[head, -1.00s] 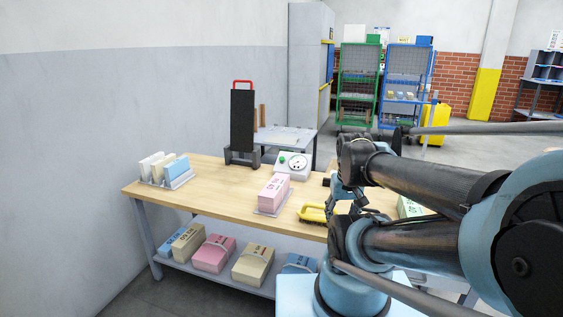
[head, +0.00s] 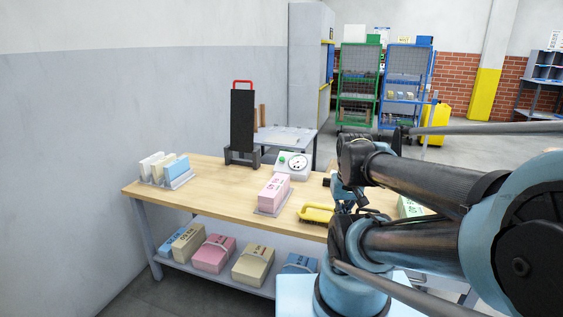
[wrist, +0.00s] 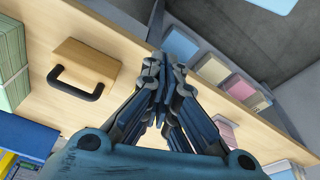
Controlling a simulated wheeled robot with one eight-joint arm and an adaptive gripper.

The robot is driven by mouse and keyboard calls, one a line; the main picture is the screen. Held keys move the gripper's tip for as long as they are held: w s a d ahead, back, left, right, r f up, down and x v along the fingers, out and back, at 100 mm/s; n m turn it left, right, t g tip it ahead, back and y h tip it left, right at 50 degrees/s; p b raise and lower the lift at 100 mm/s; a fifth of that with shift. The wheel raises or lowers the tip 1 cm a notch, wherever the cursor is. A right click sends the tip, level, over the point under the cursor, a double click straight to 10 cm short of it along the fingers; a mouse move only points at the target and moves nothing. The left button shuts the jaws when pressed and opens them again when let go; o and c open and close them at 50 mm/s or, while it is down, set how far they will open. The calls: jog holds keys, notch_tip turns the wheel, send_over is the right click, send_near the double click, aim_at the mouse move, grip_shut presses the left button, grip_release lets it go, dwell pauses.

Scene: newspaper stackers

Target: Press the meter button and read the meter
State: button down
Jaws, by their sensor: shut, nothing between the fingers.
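The meter (head: 292,172) is a white box on the far side of the wooden table, with a round dial (head: 298,161) and a green button (head: 282,159). The dial's reading is too small to make out. My gripper (wrist: 164,72) is shut and empty in the wrist view, above the table by its edge. In the head view my own arm largely hides it, to the right of the meter and nearer to me. I cannot make out the meter in the wrist view.
A black upright stand (head: 242,122) is behind left. A wooden block with a black handle (wrist: 88,66) lies near my gripper. More bundles fill the lower shelf (head: 228,278).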

aim_at(282, 159)
dwell(0.5)
jog(key=w+r+t+h, duration=0.25)
jog(key=w+r, duration=0.25)
jog(key=w, duration=0.8)
jog(key=w+r+t+h, duration=0.1)
jog(key=w+r+h, duration=0.3)
jog(key=w, duration=0.9)
jog(key=w+a+f+t+h, duration=0.1)
jog(key=w+a+t, duration=0.6)
jog(key=w+a, duration=1.3)
jog(key=shift+w+a+f+h, duration=0.35)
jog(key=shift+w+f, duration=0.3)
jog(key=shift+w, duration=1.05)
jog(key=shift+w+f, duration=0.1)
jog(key=shift+w+d+f, duration=0.25)
jog(key=shift+w+f, duration=0.4)
jog(key=shift+f, duration=0.6)
jog(key=shift+w+d+f, duration=0.25)
jog(key=shift+w+f, duration=0.45)
jog(key=shift+f, duration=0.5)
jog(key=shift+w+d+f, duration=0.25)
jog(key=shift+w+f, duration=0.4)
jog(key=shift+f, duration=0.6)
